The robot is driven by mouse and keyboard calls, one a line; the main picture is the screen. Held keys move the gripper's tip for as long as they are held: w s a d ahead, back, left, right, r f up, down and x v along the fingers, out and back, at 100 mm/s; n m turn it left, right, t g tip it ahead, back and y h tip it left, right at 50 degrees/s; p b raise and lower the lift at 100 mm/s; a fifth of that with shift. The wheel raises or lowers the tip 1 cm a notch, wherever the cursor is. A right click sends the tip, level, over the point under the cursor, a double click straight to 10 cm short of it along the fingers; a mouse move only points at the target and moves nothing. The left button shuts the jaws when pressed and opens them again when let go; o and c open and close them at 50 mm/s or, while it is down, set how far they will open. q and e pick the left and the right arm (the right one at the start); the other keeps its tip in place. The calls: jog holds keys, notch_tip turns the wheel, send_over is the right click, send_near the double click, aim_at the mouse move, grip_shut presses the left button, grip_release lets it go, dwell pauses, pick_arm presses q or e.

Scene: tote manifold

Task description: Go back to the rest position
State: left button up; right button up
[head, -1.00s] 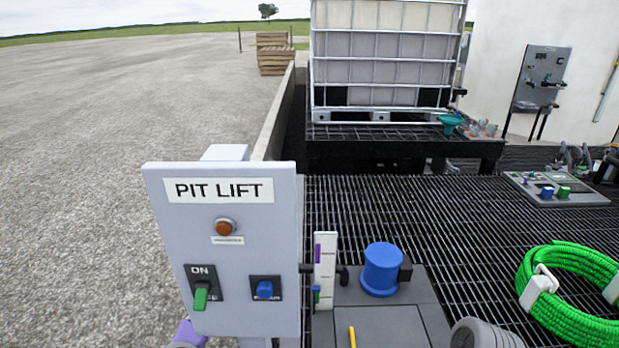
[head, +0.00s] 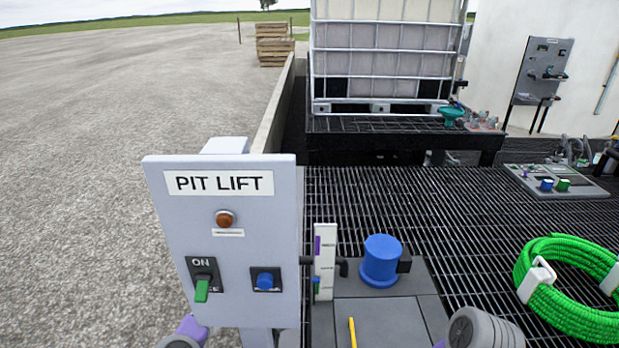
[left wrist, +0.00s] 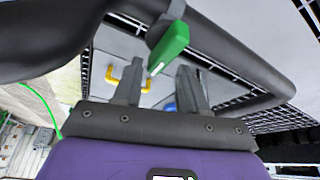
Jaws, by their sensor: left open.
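My left gripper (left wrist: 160,78) is open in the left wrist view, with two dark fingers on a purple body. A green handle (left wrist: 169,47) on a dark pipe is just beyond and between the fingertips. Nothing is held between the fingers, and I cannot tell whether they touch the handle. My right gripper is not in view.
The panel carries a green ON switch (head: 202,290), a blue knob (head: 265,281) and an orange lamp (head: 224,219). To its right are a white gauge strip (head: 325,262), a blue cap (head: 381,262) and a coiled green hose (head: 570,310). Open grating (head: 420,215) lies behind.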

pick_arm(q)
jog(key=shift+w+a+n+t+y+b, duration=0.15)
jog(key=shift+n+t+b, duration=0.15)
jog(key=shift+n, duration=0.35)
jog(key=shift+w+d+n+t+y+b, duration=0.1)
jog(key=shift+n+t+y+b, duration=0.15)
jog(key=shift+n, duration=0.4)
jog(key=shift+a, duration=0.1)
